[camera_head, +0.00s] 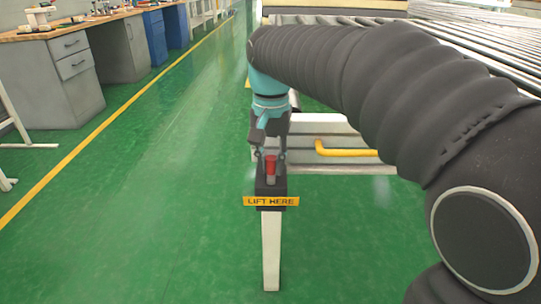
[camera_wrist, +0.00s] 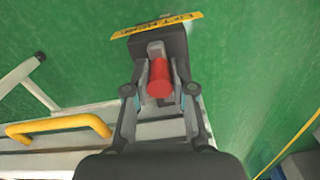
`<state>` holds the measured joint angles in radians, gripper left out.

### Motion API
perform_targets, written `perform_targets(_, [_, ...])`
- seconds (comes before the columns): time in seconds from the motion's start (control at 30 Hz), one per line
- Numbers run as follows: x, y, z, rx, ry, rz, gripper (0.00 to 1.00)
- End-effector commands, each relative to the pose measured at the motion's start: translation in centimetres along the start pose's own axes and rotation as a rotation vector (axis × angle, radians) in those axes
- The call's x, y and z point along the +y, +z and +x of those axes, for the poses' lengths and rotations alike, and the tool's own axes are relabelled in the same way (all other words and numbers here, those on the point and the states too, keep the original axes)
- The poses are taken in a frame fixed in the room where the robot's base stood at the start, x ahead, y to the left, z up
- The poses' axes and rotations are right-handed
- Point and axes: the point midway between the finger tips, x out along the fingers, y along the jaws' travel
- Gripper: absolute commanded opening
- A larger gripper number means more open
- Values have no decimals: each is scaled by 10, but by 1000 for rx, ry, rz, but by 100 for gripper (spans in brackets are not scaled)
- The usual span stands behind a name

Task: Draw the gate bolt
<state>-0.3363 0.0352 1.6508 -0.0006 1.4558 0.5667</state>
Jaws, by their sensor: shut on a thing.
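The gate bolt shows as a red knob (camera_head: 270,166) on a dark block (camera_head: 270,187) at the top of a white post (camera_head: 271,250). A yellow "LIFT HERE" label (camera_head: 270,201) is on the block's front. My gripper (camera_head: 270,160) is directly above the block, its fingers on either side of the red knob. In the wrist view the red knob (camera_wrist: 159,78) is between the fingertips of my gripper (camera_wrist: 158,70), and it is shut on the knob. The bolt's lower part is hidden in the block.
A grey gate panel (camera_head: 330,165) with a yellow handle (camera_head: 345,152) is right of the post. A roller conveyor (camera_head: 470,60) lies behind, partly hidden by my arm. Workbenches (camera_head: 65,75) line the left. Green floor between them is clear.

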Motion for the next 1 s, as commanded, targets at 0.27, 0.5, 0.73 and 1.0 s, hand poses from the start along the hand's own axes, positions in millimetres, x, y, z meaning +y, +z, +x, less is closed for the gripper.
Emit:
perform_targets(0.27, [2, 13, 0, -3, 0, -1, 0])
perform_targets(0.5, [3, 13, 0, -5, 1, 0, 50])
perform_targets(0.73, [3, 12, 0, -2, 0, 1, 50])
perform_targets(1.0, [2, 11, -22, 2, -2, 0, 50])
